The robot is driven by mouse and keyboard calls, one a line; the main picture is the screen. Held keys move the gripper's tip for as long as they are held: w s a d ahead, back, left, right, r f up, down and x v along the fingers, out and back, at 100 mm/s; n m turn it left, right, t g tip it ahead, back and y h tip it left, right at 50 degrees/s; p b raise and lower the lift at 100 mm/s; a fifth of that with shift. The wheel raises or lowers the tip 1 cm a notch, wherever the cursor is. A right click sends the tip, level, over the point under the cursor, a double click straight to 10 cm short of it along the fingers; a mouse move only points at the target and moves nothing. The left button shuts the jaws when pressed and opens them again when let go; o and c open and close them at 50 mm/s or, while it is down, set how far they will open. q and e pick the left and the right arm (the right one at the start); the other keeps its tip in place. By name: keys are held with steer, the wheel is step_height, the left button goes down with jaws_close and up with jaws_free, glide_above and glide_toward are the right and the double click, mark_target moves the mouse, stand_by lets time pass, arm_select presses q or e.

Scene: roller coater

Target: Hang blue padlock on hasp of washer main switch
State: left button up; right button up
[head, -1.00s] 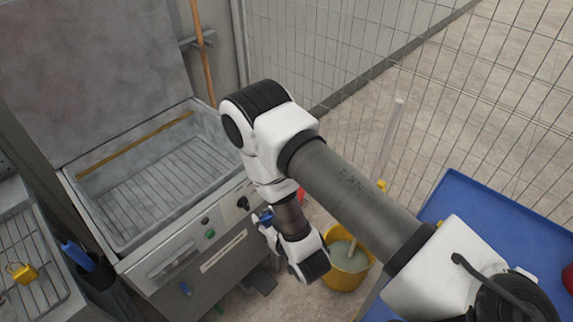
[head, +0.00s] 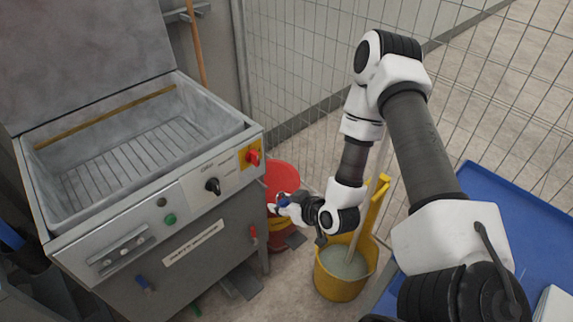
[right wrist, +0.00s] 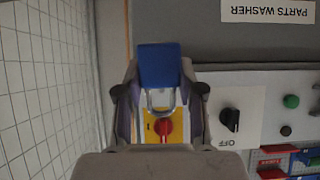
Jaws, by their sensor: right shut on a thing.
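The washer main switch (head: 250,155) is a red knob on a yellow plate at the right end of the parts washer's panel. It also shows in the right wrist view (right wrist: 164,129), beyond my fingers. My right gripper (head: 281,204) is shut on the blue padlock (right wrist: 159,66), to the right of the switch and apart from the panel in the head view. In the right wrist view the padlock's body is between the fingertips, and its silver shackle (right wrist: 161,109) points toward the switch. I cannot make out the hasp clearly. My left gripper is not in view.
The washer panel has a black knob (head: 213,186) and a green button (head: 169,219). A red bin (head: 282,178) and a yellow mop bucket (head: 340,280) stand right of the washer. A blue table (head: 500,200) is at the right, before a mesh fence.

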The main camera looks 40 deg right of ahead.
steer(key=w+f+b, duration=0.1)
steer(key=w+b, duration=0.2)
steer(key=w, duration=0.4)
steer(key=shift+w+a+f, duration=0.2)
steer(key=shift+w+a, duration=0.1)
stand_by(0.7)
steer(key=o, duration=1.2)
steer(key=shift+o, duration=0.2)
